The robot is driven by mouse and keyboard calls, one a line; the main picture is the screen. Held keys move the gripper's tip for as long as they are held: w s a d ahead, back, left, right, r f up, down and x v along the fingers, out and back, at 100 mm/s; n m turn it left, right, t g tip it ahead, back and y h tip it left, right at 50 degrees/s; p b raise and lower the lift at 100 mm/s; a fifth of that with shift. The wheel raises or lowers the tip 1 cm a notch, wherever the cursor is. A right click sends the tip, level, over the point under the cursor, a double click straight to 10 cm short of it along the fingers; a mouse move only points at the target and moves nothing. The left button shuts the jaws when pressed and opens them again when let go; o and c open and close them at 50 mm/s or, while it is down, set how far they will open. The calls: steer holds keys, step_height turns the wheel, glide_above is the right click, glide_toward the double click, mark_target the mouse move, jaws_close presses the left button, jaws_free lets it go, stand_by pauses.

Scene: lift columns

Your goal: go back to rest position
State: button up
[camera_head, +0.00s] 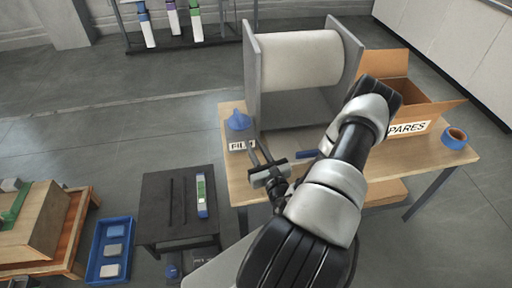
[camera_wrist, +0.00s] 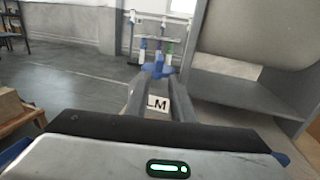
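My gripper (camera_head: 258,150) is at the end of my arm, over the left part of the wooden table (camera_head: 235,183). Its two fingers are apart with nothing held between them. In the wrist view the fingers (camera_wrist: 158,80) point away from the camera with a gap between them. A white label card (camera_head: 242,145) and a blue object (camera_head: 238,121) are beyond the fingertips on the table; part of the card (camera_wrist: 158,103) shows between the fingers. Part of the table is hidden by my arm.
A large white roll (camera_head: 300,60) sits in a grey stand on the table. An open cardboard box (camera_head: 425,105) and blue tape roll (camera_head: 454,138) are to the right. A small black table (camera_head: 155,210) and blue tray (camera_head: 97,270) stand at left.

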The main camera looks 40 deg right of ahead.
steer(key=shift+s+a, duration=0.1)
steer(key=shift+s, duration=0.35)
